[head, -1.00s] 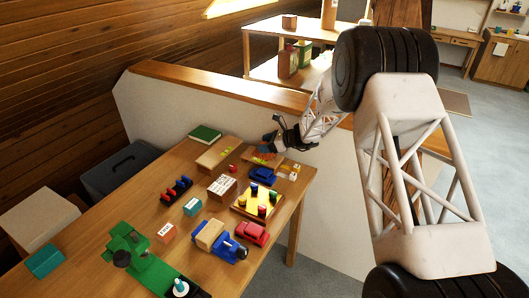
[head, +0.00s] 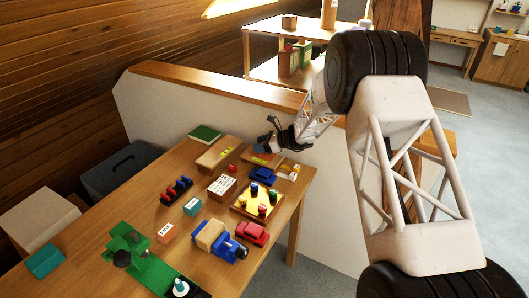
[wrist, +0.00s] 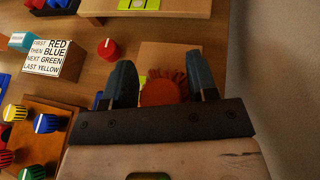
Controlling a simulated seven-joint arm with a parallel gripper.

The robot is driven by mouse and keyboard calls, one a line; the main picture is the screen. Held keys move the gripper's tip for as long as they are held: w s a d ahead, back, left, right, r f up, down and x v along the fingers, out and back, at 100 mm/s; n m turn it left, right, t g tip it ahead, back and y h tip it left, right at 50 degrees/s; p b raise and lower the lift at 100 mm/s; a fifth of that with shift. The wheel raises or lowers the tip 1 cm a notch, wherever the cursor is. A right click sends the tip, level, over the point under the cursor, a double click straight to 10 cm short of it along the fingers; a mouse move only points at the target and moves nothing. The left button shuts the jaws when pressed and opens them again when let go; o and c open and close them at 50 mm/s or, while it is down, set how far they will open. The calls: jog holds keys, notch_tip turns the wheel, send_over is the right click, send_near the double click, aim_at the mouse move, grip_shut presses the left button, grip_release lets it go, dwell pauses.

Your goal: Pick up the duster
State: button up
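A round orange-red thing with a fringe of bristles, likely the duster (wrist: 160,93), shows in the wrist view over a light wooden board (wrist: 180,55). My gripper (wrist: 163,84) is open, with one blue-grey finger on each side of it. Gaps show between the fingers and the orange part, so it does not look gripped. Its lower part is hidden behind the gripper's dark crossbar. In the head view my gripper (head: 268,143) is above the far right end of the table (head: 120,200). I cannot make out the duster there.
A red knob (wrist: 108,48), a lettered block (wrist: 55,58) and a tray of coloured pegs (wrist: 50,115) lie left of my gripper. A low partition (head: 200,110) stands close behind the table. A blue car (head: 262,175) is near too.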

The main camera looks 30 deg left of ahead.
jog(key=c, duration=0.7)
jog(key=shift+r, duration=0.1)
jog(key=shift+r, duration=0.75)
notch_tip(320, 180, up, 2)
jog(key=shift+r, duration=0.15)
jog(key=s+d, duration=0.3)
jog(key=s, duration=0.1)
jog(key=s+d, duration=0.4)
jog(key=s+d+r, duration=0.1)
jog(key=s+d, duration=0.2)
jog(key=s, duration=0.1)
jog(key=shift+d, duration=0.25)
